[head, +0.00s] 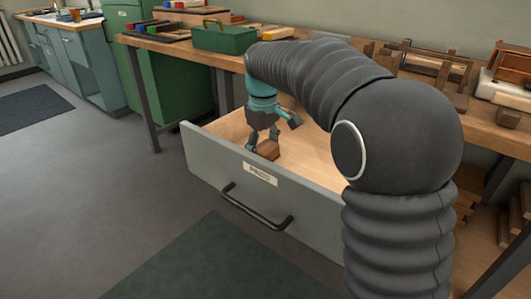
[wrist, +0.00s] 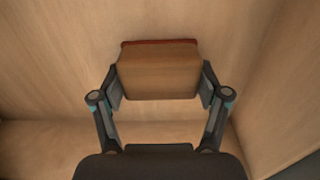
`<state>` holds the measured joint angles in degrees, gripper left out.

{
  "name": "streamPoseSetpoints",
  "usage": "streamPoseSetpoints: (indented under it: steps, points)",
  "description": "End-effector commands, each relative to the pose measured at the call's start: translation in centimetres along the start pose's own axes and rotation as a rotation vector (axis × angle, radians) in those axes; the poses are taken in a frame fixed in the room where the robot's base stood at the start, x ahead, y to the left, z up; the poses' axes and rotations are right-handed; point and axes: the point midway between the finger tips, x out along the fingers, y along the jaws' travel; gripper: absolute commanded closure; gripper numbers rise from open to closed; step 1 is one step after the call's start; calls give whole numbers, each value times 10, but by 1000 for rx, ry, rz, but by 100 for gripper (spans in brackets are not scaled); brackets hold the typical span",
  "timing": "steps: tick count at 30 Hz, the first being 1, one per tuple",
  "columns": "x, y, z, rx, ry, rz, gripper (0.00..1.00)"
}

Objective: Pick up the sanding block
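The sanding block (head: 268,150) is a small wooden block inside the open drawer, close behind its front panel. In the wrist view the sanding block (wrist: 158,75) shows a plain tan face with a reddish-brown layer along its far edge. My gripper (head: 262,143) points down into the drawer at the block. In the wrist view the two fingers of my gripper (wrist: 161,88) stand on either side of the block, with the pads very close to its sides. I cannot tell whether both pads press on it. The front panel hides the block's lower part in the head view.
The grey drawer (head: 225,165) has a label and a dark handle (head: 256,208); its walls surround my gripper. A wooden workbench (head: 180,47) runs behind, with a green toolbox (head: 224,39) on it. Wooden fixtures stand at the right.

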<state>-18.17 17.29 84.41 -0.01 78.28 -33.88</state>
Motion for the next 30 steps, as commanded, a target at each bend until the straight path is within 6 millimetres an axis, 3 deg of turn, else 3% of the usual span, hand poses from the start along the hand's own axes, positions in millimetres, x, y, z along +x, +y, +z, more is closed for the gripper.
streamPoseSetpoints:
  steps: [11, 17, 21, 30]
  points:
    - [-3, 0, 0, 0, 0, 0, 62]
    - [-22, 0, 0, 0, 2, 1, 62]
    - [-46, 1, 0, 0, 3, 2, 62]
    - [-80, 0, 64, 4, 2, 2, 62]
